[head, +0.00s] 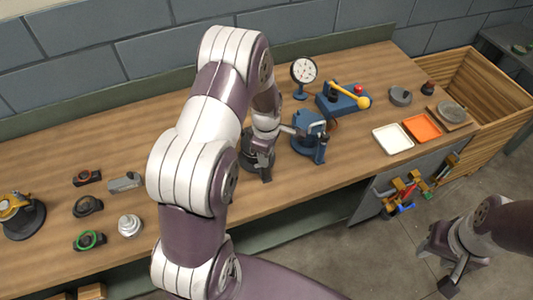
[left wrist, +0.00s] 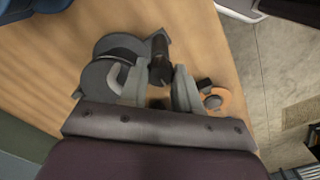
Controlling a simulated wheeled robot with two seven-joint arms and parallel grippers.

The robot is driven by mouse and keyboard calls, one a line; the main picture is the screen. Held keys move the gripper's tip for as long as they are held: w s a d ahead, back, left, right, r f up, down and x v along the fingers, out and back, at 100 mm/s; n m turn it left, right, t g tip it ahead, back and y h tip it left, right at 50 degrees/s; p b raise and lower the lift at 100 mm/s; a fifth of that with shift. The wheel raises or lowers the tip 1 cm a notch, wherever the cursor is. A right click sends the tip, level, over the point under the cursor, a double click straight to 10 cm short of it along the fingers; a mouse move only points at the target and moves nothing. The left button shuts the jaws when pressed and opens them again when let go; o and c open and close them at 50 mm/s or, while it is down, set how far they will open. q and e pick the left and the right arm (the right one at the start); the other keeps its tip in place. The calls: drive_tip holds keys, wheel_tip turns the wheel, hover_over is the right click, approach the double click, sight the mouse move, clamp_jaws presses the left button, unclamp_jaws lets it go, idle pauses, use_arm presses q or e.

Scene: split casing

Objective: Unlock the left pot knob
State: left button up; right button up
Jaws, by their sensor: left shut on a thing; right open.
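My left gripper (head: 262,166) is over the workbench, just left of the blue vise. In the left wrist view, the left gripper (left wrist: 159,78) is shut on a dark upright knob (left wrist: 160,58), one finger on each side. The knob stands at the edge of a grey rounded pot-like body (left wrist: 112,50). An orange ring with a grey centre (left wrist: 216,98) shows right of the fingers. In the head view my arm and gripper hide much of this thing, and its locking state cannot be told. My right gripper (head: 448,277) is open and empty, low over the floor at the right.
The blue vise (head: 311,140) stands close right of my left gripper. Behind are a dial gauge (head: 304,72) and a blue box with a yellow lever (head: 343,97). White (head: 393,138) and orange (head: 422,127) trays lie right. Several small parts lie left.

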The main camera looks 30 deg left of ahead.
use_arm(q)
drive_tip(key=shift+w+r, duration=0.1)
drive_tip(key=o, duration=0.8)
drive_tip(key=shift+o, duration=1.3)
drive_tip(key=shift+a, duration=0.1)
drive_tip(key=shift+r, duration=0.3)
wheel_tip(320, 180, up, 12)
drive_tip(key=b, duration=0.2)
